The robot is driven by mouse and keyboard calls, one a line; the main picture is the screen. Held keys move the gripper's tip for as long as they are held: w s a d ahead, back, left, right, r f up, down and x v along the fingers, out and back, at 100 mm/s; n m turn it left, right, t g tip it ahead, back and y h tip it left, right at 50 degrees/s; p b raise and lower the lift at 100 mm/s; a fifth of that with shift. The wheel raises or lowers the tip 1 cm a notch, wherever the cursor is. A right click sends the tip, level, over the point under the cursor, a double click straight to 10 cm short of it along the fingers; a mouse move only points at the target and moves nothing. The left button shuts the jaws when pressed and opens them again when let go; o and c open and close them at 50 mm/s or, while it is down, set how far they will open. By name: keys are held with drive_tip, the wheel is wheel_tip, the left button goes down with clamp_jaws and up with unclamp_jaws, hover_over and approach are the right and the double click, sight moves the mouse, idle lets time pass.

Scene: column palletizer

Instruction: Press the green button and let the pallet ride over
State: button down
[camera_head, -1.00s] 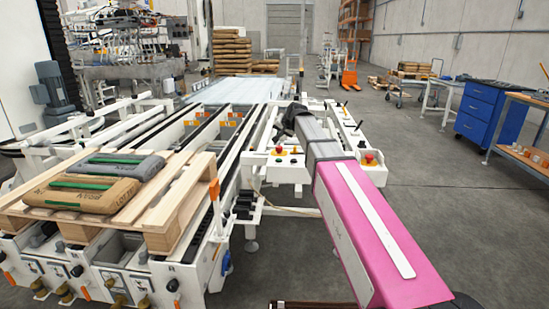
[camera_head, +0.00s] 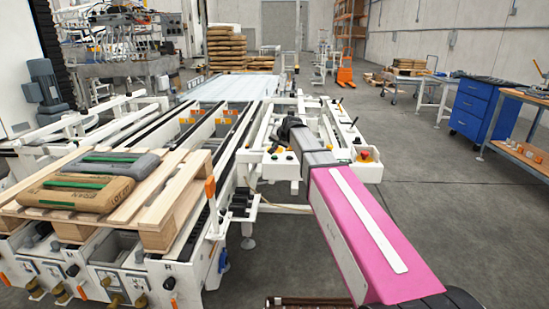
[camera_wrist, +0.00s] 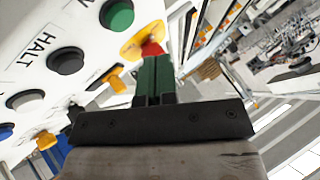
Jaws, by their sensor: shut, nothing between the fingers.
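The green button (camera_wrist: 117,14) sits on the white control panel (camera_wrist: 85,100) at the top of the wrist view. My gripper (camera_wrist: 155,62) is shut and empty, its fingertips below and to the right of the green button in the picture, apart from it. The fingers partly cover a red mushroom button (camera_wrist: 151,49) on a yellow base. In the head view my gripper end (camera_head: 287,128) is a dark shape over the panel, and the green button cannot be made out. The wooden pallet (camera_head: 160,207) stands on the near left conveyor end, bearing sacks (camera_head: 85,193).
A black button (camera_wrist: 66,60) labelled HALT and a white button (camera_wrist: 25,100) are on the same panel. Another red mushroom button (camera_head: 365,155) is right of my arm. Conveyor rails (camera_head: 215,135) run away behind the pallet. Open floor (camera_head: 450,220) lies right.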

sight(276, 156)
drive_tip(key=shift+f, duration=1.2)
idle(1.2)
drive_tip(key=shift+f, duration=0.4)
